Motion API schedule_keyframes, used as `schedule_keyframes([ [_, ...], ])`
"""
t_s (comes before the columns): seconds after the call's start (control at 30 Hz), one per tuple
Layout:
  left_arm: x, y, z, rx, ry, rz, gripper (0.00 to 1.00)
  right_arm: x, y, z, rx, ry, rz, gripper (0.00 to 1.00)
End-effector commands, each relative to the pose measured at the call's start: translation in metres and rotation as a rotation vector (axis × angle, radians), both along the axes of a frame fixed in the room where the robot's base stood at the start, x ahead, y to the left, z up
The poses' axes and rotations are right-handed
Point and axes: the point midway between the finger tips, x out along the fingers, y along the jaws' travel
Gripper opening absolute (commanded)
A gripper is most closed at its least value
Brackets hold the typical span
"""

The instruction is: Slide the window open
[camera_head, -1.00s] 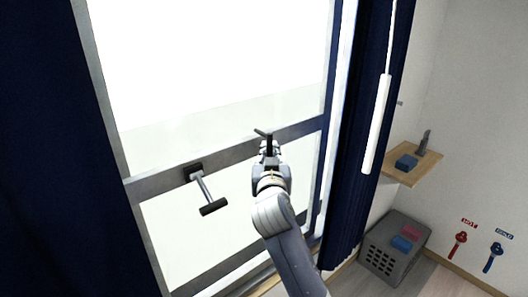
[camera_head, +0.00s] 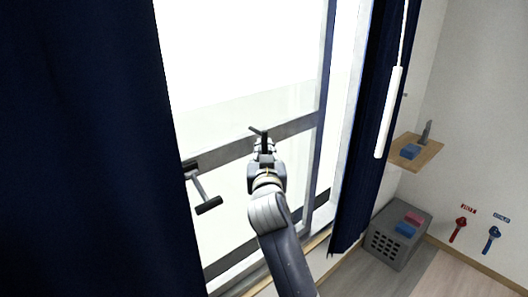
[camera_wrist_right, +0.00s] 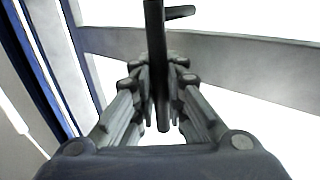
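The window (camera_head: 238,150) has a grey frame with a horizontal rail and bright glass. A dark T-shaped handle (camera_head: 208,205) sticks out from the rail at the left. A second dark handle (camera_head: 257,131) is at my right gripper (camera_head: 265,150). In the right wrist view, the fingers of my right gripper (camera_wrist_right: 160,95) close around the dark bar of this handle (camera_wrist_right: 156,50) from both sides. The rail (camera_wrist_right: 245,60) runs behind it. My left gripper is not in view.
A dark blue curtain (camera_head: 80,150) covers the left side and another curtain (camera_head: 362,180) hangs at the right, with a white rod (camera_head: 389,112) before it. A grey crate (camera_head: 384,246) stands on the floor. A wooden shelf (camera_head: 425,154) is on the right wall.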

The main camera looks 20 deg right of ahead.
Motion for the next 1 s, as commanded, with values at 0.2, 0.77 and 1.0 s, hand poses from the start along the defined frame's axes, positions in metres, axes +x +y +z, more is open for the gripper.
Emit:
schedule_keyframes([
  [0.2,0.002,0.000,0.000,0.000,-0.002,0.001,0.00,0.000,-0.001,0.001,-0.001,-0.002,-0.001,0.33],
  [0.77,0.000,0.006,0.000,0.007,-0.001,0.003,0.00,-0.038,0.013,-0.001,0.002,-0.001,0.000,0.33],
  [1.0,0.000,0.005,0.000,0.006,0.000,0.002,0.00,-0.066,0.022,0.000,0.001,-0.001,0.000,0.33],
])
